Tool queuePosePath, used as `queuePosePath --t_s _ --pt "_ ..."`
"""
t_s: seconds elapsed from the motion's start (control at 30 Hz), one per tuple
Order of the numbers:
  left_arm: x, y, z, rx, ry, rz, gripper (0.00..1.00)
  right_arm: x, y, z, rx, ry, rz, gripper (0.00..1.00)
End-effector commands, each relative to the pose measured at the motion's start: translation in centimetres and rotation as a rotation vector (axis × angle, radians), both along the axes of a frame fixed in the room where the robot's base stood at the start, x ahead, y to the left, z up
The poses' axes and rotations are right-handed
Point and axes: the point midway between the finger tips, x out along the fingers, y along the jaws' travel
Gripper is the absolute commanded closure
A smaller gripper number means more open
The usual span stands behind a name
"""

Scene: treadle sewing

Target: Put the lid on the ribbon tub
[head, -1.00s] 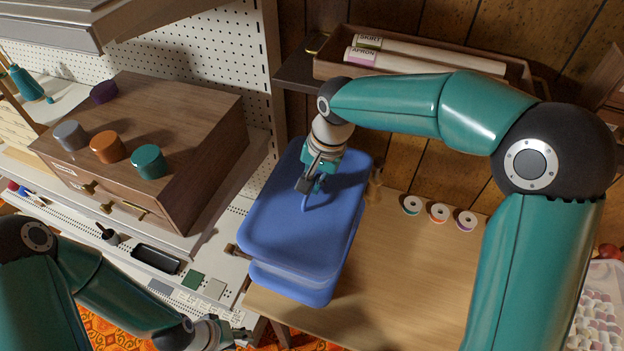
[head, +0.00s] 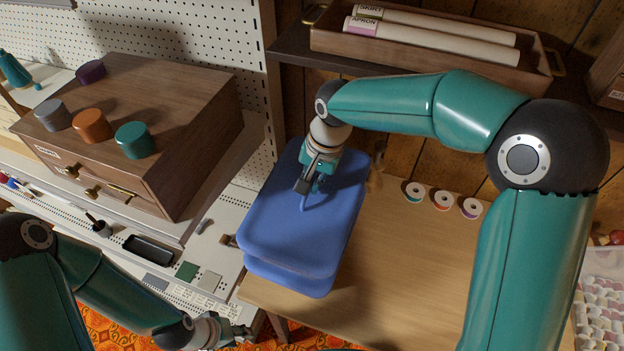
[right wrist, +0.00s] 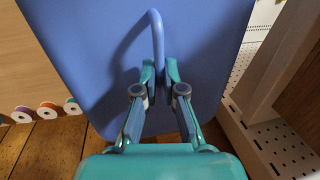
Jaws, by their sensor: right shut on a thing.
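The blue lid (head: 290,235) is over the blue ribbon tub (head: 290,281) on the wooden table. The tub's front wall shows below the lid's near edge; whether they touch all round I cannot tell. My right gripper (head: 306,188) is shut on the lid's loop handle (head: 303,203). In the right wrist view, the fingers (right wrist: 160,85) meet at the base of the handle (right wrist: 157,40) on the flat lid (right wrist: 205,50). The tub's inside is hidden. My left gripper (head: 240,332) is open and empty at the lower left, well away from the tub.
Several thread spools (head: 442,200) stand at the table's back edge. A tray of rolls (head: 430,45) is on the back shelf. The table (head: 410,270) right of the tub is bare.

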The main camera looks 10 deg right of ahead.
Motion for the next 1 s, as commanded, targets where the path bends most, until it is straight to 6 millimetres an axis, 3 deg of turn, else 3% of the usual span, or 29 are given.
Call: queuePosePath --t_s 0.37,0.4,0.57,1.0 --pt "0.0 0.0 -0.26 0.0 0.0 0.0 0.6 0.01 0.08 -0.3 0.0 0.0 0.001 1.0" --pt "0.0 0.0 -0.26 0.0 0.0 0.0 0.6 0.02 0.08 -0.3 0.0 0.0 0.001 0.9" --pt "0.0 0.0 -0.26 0.0 0.0 0.0 0.6 0.02 0.1 -0.3 0.0 0.0 0.001 0.64" --pt "0.0 0.0 -0.2 0.0 0.0 0.0 0.6 -0.03 -0.03 0.46 0.0 0.0 0.001 0.63"
